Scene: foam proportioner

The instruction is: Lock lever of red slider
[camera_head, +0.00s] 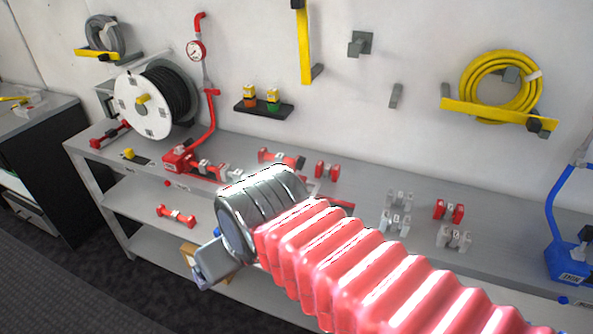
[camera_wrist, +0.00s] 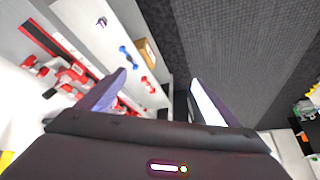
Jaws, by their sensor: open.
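A red base with a label (camera_head: 182,160) stands on the bench top at left, with a red pipe and gauge rising from it. A row of red and grey fittings (camera_head: 210,171) runs to its right. I cannot tell which red part is the slider, and its lever is too small to make out. My gripper (camera_head: 212,265) hangs in front of the shelves, partly hidden by my wrist. In the wrist view my gripper (camera_wrist: 150,88) is open with nothing between its fingers. Red fittings (camera_wrist: 65,78) lie to the left of the fingers there.
A white hose reel (camera_head: 143,105) stands on the bench at left. Several red and grey couplings lie on the bench (camera_head: 350,185) at centre and right. A blue base (camera_head: 572,262) stands at far right. A lower shelf (camera_head: 140,205) holds a red coupling (camera_head: 176,216).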

